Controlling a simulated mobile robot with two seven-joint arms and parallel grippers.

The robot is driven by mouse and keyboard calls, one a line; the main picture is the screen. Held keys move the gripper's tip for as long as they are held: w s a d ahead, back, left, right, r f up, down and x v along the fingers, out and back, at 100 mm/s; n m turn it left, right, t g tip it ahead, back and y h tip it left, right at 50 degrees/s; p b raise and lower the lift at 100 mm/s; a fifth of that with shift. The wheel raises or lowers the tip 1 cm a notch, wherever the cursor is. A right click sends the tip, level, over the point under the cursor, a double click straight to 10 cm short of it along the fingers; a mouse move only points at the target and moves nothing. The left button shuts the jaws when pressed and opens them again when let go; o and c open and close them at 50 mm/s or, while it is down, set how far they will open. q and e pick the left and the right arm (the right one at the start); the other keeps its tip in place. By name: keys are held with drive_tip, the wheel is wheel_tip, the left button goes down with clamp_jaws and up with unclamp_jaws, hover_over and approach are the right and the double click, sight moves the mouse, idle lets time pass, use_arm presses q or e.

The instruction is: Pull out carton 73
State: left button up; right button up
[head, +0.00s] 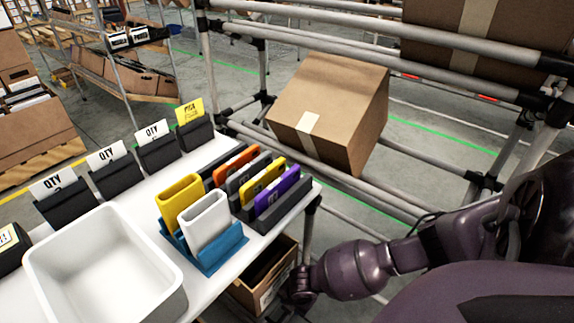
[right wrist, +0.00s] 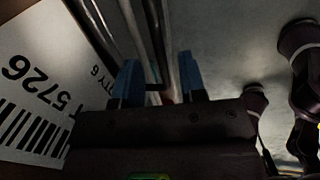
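A closed brown carton (head: 330,105) sits tilted on the rack's rails in the head view, with a pale tape patch. No number 73 is readable on it. A smaller brown carton (head: 284,265) shows partly under the white table's edge, with a pale label and a dark inside. My right arm reaches down beside it; its gripper is hidden there. In the right wrist view my right gripper (right wrist: 158,78) has its two blue fingers apart with nothing clearly between them. A white label (right wrist: 42,92) reading 5726 and QTY 6 is close at left. My left gripper is not in view.
The white table (head: 232,277) carries a white bin (head: 60,250), a blue holder (head: 218,258) with yellow and white sleeves, and dark slots with coloured cases. Grey pipes of the rack (head: 270,38) surround the tilted carton. Another large carton (head: 500,30) is at upper right.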

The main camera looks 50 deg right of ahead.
drive_tip(key=shift+w+f+b, duration=0.25)
drive_tip(key=shift+f+b, duration=0.05)
drive_tip(key=shift+f, duration=0.8)
drive_tip(key=shift+r, duration=0.1)
drive_tip(key=shift+c, duration=0.3)
clamp_jaws()
